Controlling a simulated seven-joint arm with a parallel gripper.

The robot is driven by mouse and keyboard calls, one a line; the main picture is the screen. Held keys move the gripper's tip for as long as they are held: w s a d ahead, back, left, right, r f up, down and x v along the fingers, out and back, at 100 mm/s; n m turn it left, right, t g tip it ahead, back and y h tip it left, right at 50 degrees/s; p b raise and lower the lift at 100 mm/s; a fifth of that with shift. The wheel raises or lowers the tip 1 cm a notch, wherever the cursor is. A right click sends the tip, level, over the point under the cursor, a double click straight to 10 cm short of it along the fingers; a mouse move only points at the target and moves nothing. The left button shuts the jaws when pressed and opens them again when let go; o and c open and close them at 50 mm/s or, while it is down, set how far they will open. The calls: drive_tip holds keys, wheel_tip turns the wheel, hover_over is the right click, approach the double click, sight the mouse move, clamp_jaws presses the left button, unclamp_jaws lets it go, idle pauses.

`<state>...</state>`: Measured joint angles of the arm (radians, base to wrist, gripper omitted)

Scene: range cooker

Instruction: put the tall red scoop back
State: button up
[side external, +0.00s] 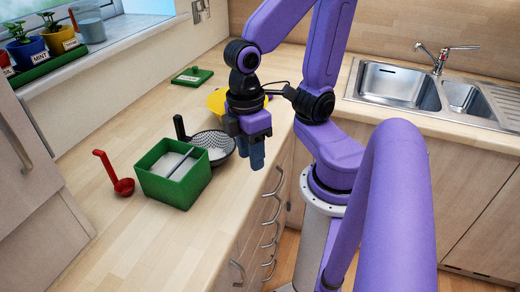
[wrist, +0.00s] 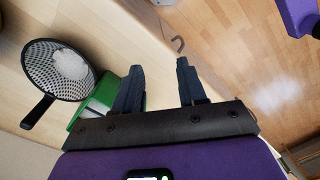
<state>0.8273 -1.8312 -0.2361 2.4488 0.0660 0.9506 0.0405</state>
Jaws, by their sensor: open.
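The red scoop (side external: 122,185) rests on the wooden counter at the left, its long hooked handle standing up. It lies left of the green box (side external: 172,190) and does not show in the wrist view. My gripper (side external: 257,168) points down near the counter's front edge, right of the mesh strainer. In the wrist view my gripper (wrist: 158,72) is open, with nothing between its fingers. The green box holds white material, with a grey handle across it; part of the box also shows in the wrist view (wrist: 82,124).
The black-handled mesh strainer (side external: 222,157) with white contents sits right behind the green box. A yellow bowl (side external: 216,101) is partly hidden behind my gripper. A green lid (side external: 192,76) lies farther back. Potted plants (side external: 60,40) stand on the sill. The counter in front of the scoop is clear.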

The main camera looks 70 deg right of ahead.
drive_tip(key=shift+s+d+n+t, duration=0.4)
drive_tip(key=shift+s+d+n, duration=0.1)
drive_tip(key=shift+s+n, duration=0.45)
drive_tip(key=shift+o, duration=0.2)
drive_tip(key=shift+w, duration=0.1)
